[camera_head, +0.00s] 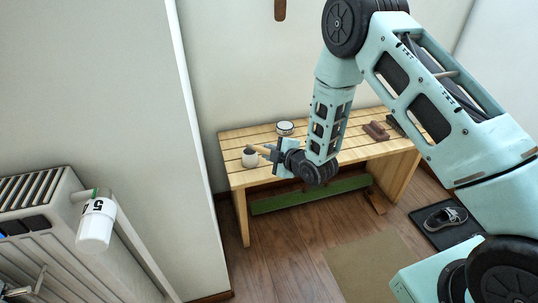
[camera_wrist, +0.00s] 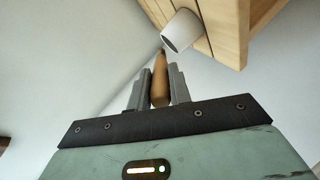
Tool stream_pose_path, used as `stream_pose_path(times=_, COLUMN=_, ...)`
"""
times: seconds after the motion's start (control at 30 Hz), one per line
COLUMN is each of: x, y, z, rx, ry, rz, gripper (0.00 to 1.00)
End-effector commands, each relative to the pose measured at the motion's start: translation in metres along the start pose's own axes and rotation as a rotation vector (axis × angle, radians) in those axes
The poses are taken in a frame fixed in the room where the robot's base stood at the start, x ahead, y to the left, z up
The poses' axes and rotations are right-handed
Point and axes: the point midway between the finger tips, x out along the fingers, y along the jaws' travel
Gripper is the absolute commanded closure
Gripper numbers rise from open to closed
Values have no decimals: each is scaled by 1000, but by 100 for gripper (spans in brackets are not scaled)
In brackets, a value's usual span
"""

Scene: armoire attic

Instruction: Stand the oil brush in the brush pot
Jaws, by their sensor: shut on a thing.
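The oil brush (camera_wrist: 160,78) shows as a tan wooden handle. My gripper (camera_wrist: 159,88) is shut on it, with a grey finger on each side. In the head view my gripper (camera_head: 272,153) is over the left front part of the bench, and the brush handle (camera_head: 258,149) sticks out to its left, tilted close to level. The white brush pot (camera_head: 250,159) stands upright on the bench just below and left of it. In the wrist view the pot (camera_wrist: 183,31) is just beyond the handle's tip. I cannot tell whether they touch. The bristles are not visible.
The slatted wooden bench (camera_head: 236,140) stands against the wall. A round white tin (camera_head: 286,128) is behind the pot, and brown brushes (camera_head: 376,131) lie at the right. A white wall edge and a radiator (camera_head: 40,215) are at the left. A shoe (camera_head: 445,218) lies on a mat.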

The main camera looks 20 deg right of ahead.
Motion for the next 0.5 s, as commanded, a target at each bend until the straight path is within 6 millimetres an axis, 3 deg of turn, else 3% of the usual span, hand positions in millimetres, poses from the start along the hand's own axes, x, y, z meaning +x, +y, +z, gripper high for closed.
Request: stream_pose_path(times=0.5, x=3, y=-7, z=4, rx=-1, ry=0, rz=1, gripper=100)
